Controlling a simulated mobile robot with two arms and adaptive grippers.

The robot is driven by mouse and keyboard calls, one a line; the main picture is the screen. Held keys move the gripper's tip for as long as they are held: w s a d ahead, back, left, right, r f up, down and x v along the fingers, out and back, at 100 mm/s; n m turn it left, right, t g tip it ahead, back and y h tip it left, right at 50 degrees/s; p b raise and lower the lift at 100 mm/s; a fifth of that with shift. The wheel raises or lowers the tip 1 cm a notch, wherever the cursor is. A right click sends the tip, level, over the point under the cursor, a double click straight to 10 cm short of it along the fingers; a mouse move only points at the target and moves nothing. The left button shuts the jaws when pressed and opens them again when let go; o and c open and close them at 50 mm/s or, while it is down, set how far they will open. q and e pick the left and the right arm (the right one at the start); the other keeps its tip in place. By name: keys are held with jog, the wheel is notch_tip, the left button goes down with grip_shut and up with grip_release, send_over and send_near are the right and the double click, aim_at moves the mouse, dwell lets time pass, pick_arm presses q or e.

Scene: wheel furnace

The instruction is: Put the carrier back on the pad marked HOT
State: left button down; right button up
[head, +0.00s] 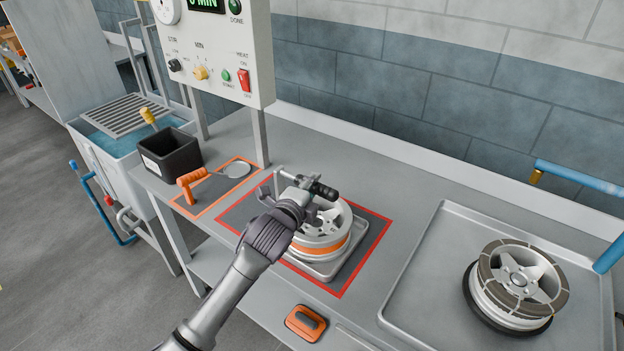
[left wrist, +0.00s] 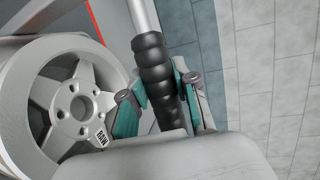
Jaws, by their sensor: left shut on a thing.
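The carrier (head: 325,270) is a grey tray with an upright frame and a black ribbed grip (head: 323,190). A silver spoked wheel (head: 325,222) with an orange band sits in it. The carrier is over the red-bordered dark pad (head: 372,238); I cannot tell whether it touches. No HOT lettering is readable. My left gripper (head: 308,196) is shut on the black grip, which shows between its fingers (left wrist: 165,88) in the left wrist view. There the wheel (left wrist: 75,110) beside it carries a "RAW" label. My right gripper is not in view.
An orange-bordered pad (head: 207,207) with an orange-handled tool (head: 193,180) and a black bin (head: 170,153) are at left. A control box (head: 215,50) stands behind them. An orange block (head: 306,322) is at the front edge. A tray (head: 420,290) with another wheel (head: 518,280) is at right.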

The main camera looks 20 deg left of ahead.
pick_arm(q)
jog(key=shift+r, duration=0.2)
jog(key=c, duration=0.9)
grip_release()
jog(key=shift+s+f, duration=0.1)
jog(key=shift+f, duration=0.1)
jog(key=shift+r, duration=0.1)
jog(key=shift+s, duration=0.25)
jog(key=b+v, duration=0.1)
jog(key=v, duration=1)
jog(key=shift+s, duration=0.25)
